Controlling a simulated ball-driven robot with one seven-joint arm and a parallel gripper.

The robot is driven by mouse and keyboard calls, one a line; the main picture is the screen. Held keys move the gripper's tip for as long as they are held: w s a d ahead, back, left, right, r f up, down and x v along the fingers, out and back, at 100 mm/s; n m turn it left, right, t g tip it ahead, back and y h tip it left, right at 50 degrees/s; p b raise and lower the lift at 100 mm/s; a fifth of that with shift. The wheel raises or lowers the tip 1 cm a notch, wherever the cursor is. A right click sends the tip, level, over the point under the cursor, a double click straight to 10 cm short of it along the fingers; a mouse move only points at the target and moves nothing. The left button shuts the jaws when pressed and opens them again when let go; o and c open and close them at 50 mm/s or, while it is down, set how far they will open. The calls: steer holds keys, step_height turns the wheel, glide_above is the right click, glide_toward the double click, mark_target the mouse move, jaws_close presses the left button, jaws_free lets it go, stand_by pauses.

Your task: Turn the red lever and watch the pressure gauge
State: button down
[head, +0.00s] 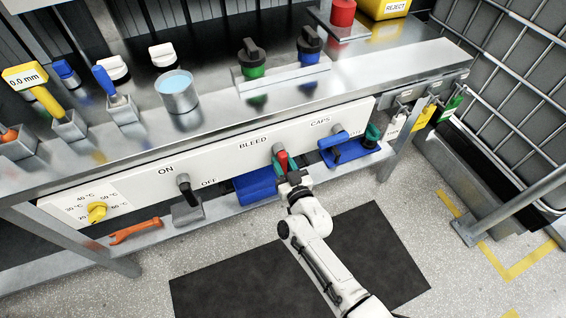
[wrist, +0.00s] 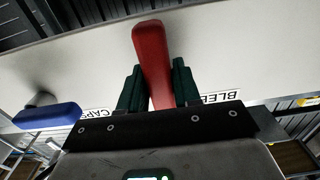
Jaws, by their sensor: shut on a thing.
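The red lever (head: 283,161) sits on the white panel under the bench, below the word BLEED. In the wrist view the red lever (wrist: 152,62) runs between the two dark green fingers of my gripper (wrist: 157,82). My gripper (head: 290,178) is shut on it, with a finger on each side. In the head view the gripper partly covers the lever's end. I cannot make out a pressure gauge in either view.
On the same panel are a black lever (head: 188,190) between ON and OFF, a blue lever (head: 337,138) near CAPS and a yellow temperature knob (head: 97,211). A blue bin (head: 255,185) and an orange wrench (head: 136,231) lie on the shelf below. A dark mat (head: 215,285) covers the floor.

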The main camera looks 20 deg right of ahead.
steer(key=shift+a+m, duration=0.1)
steer(key=shift+m, duration=0.2)
steer(key=m, duration=0.2)
steer(key=a+m, duration=0.1)
steer(key=m, duration=0.1)
steer(key=shift+r+m, duration=0.1)
steer(key=shift+m, duration=0.2)
steer(key=m, duration=0.3)
steer(key=a+m, duration=0.1)
steer(key=shift+r+m, duration=0.3)
steer(key=shift+r, duration=0.05)
steer(key=m, duration=0.3)
steer(key=r+m, duration=0.1)
steer(key=shift+a, duration=0.25)
steer(key=shift+r+m, duration=0.2)
steer(key=shift+m, duration=0.8)
steer(key=shift+r+m, duration=0.15)
steer(key=shift+m, duration=0.85)
steer(key=c, duration=0.9)
jaws_free()
steer(key=shift+r, duration=0.1)
steer(key=shift+s, duration=0.15)
steer(key=s+p, duration=0.1)
steer(key=s, duration=0.9)
steer(key=shift+s, duration=0.3)
